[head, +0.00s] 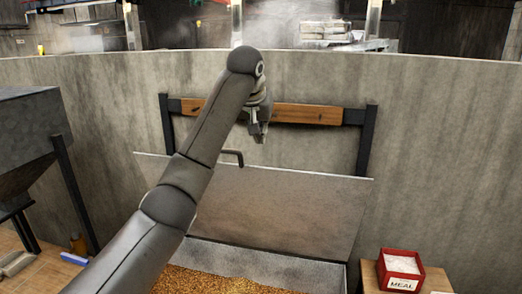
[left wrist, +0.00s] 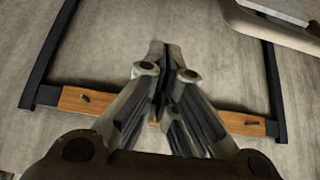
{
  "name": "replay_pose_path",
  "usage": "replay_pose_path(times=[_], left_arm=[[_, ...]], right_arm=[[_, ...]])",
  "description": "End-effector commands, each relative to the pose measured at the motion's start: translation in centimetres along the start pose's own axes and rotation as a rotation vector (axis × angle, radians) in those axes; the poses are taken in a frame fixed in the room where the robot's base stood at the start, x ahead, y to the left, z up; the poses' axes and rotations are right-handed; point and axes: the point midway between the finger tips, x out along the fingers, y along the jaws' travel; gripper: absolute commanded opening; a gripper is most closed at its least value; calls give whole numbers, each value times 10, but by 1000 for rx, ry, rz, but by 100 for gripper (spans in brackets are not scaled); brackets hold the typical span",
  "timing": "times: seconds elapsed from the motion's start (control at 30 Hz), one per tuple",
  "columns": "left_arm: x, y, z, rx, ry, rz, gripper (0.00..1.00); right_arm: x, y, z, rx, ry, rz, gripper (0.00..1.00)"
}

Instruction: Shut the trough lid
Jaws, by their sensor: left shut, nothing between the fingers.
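The trough (head: 262,262) stands at the bottom centre of the head view with golden grain (head: 215,283) in it. Its grey metal lid (head: 290,212) is tilted up and open at the back, leaning towards the curved wall. A dark bent handle (head: 232,154) shows at the lid's top edge. My left arm crosses in front and hides the lid's left part. My left gripper (head: 259,135) is above the lid's top edge, pointing down, in front of the wooden rail. In the left wrist view its fingers (left wrist: 158,50) are together and empty. My right gripper is not in view.
A wooden rail (head: 305,114) on a dark metal frame (head: 367,140) stands behind the lid, against the curved wall (head: 440,150). A red meal box (head: 400,271) sits on a small wooden table (head: 436,282) at right. A grey metal hopper (head: 30,130) stands at left.

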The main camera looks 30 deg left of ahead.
Motion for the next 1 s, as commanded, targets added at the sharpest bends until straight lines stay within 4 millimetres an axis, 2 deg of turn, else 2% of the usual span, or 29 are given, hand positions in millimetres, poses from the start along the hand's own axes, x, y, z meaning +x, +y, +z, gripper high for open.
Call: replay_pose_path(times=[0.03,0.3,0.4,0.63,1.0], left_arm=[[9,-1,-2,0,-6,-3,0],[68,-1,-1,0,-7,-3,0],[63,0,8,2,2,0,0],[57,0,27,1,0,0,0],[54,0,38,0,1,0,0]], right_arm=[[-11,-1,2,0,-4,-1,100],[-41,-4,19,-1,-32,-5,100],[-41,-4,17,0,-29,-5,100],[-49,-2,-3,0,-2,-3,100],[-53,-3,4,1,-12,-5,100]])
